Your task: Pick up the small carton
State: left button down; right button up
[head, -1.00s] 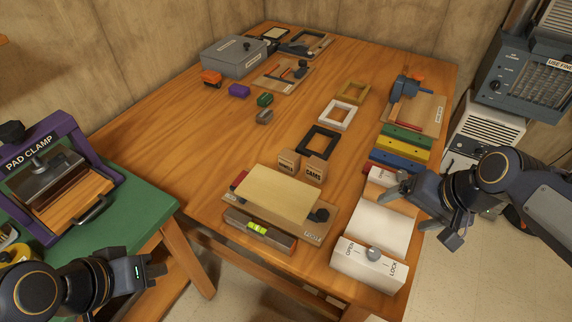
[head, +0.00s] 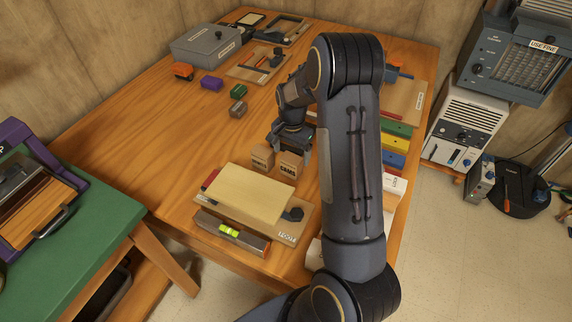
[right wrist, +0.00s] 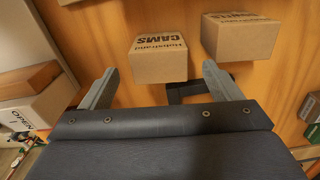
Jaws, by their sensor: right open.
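Two small brown cartons stand side by side on the wooden table. One is marked CAMS (head: 289,168); the other carton (head: 262,157) is just left of it, its lettering too small to read surely. My right gripper (head: 291,142) is open and empty, just behind the cartons in the head view. In the right wrist view the CAMS carton (right wrist: 158,62) lies ahead, between the lines of the open fingers (right wrist: 161,86), and the other carton (right wrist: 240,40) lies to its right. No contact shows. My left gripper is out of view.
A board with a pale panel (head: 246,193) and a level (head: 232,233) lie in front of the cartons. A dark frame (right wrist: 190,92) lies under the gripper. My right arm hides much of the table's right side. The table's left-middle (head: 150,140) is clear.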

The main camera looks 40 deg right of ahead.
aim_at(292, 158)
notch_tip(292, 158, down, 5)
jog(key=shift+f, duration=0.15)
jog(key=shift+c, duration=0.4)
jog(key=c, duration=1)
jog(key=shift+c, duration=0.3)
